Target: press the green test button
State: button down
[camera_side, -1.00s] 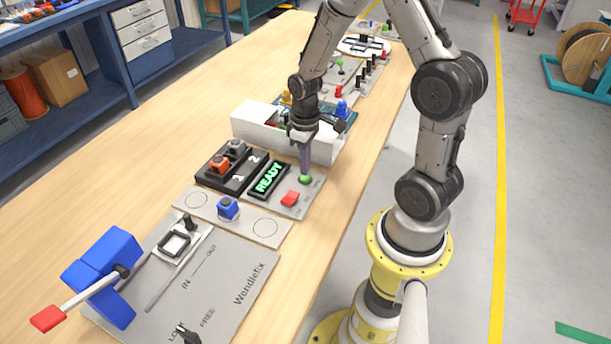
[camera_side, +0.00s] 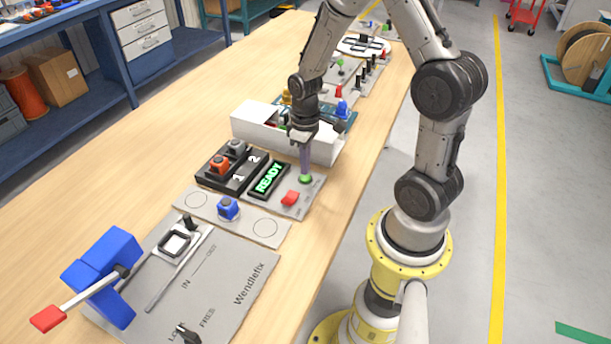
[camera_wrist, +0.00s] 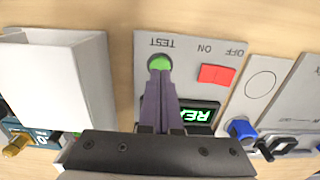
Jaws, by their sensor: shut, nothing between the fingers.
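The green test button (camera_side: 305,179) sits on a grey panel (camera_side: 318,190) beside a red switch (camera_side: 290,198). In the wrist view the green button (camera_wrist: 159,63) shows just beyond my fingertips, under the printed word TEST. My gripper (camera_side: 305,172) is shut and empty, pointing down at the button. Its fingertips are at the button's top; I cannot tell for certain whether they touch. The closed fingers also show in the wrist view (camera_wrist: 158,78), partly covering the lit READY display (camera_wrist: 199,113). In the side view the READY display (camera_side: 269,180) glows green.
A white open box (camera_side: 265,131) stands right behind the panel, close to my gripper. A dark tray (camera_side: 225,182) with orange and grey blocks is to the left. A blue lever device (camera_side: 105,265) stands in front. Bare table lies at the left.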

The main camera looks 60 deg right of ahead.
aim_at(305, 177)
jog(key=shift+f, duration=0.9)
jog(key=shift+r, duration=3.55)
